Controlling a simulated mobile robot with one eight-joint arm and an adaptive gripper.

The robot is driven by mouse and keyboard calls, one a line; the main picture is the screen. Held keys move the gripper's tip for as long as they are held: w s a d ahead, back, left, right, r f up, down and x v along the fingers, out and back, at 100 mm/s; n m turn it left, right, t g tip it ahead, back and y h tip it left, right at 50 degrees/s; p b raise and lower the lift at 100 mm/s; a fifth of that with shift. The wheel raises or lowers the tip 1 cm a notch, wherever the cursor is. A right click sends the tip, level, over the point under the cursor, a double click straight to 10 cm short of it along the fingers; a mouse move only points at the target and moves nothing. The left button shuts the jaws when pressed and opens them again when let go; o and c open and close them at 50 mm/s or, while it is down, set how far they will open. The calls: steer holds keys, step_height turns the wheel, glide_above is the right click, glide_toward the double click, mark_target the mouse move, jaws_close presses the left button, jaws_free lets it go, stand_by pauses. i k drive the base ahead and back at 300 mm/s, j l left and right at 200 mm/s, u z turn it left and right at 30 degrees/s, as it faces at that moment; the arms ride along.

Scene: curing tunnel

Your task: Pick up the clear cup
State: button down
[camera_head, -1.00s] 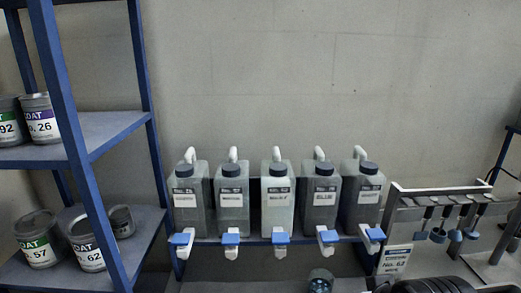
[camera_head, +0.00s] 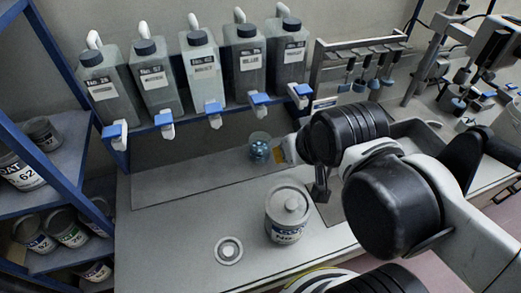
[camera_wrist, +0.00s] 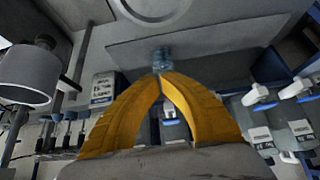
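The clear cup (camera_head: 259,148) stands on the counter below the row of dispensers, with something bluish visible in or through it. In the head view, my gripper (camera_head: 279,154) is just to its right, its yellow fingers partly hidden behind my arm. In the wrist view, the yellow fingers of my gripper (camera_wrist: 160,75) meet at their tips, with a gap behind them. The cup (camera_wrist: 162,56) shows just past the tips, not visibly between them. I cannot tell whether the tips touch it.
Several grey dispensers (camera_head: 201,76) with blue-and-white taps stand behind the cup. A lidded grey can (camera_head: 288,214) and a white ring (camera_head: 229,250) are on the counter in front. Tools hang from a rack (camera_head: 362,58) at the back. Shelves with cans are at left.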

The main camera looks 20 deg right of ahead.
mark_target(259, 142)
steer(key=j+z, duration=0.1)
steer(key=j, duration=0.55)
steer(key=k+j+z, duration=0.1)
steer(key=j, duration=0.55)
steer(key=k+j, duration=0.15)
steer(key=j, duration=0.5)
steer(key=z, duration=0.05)
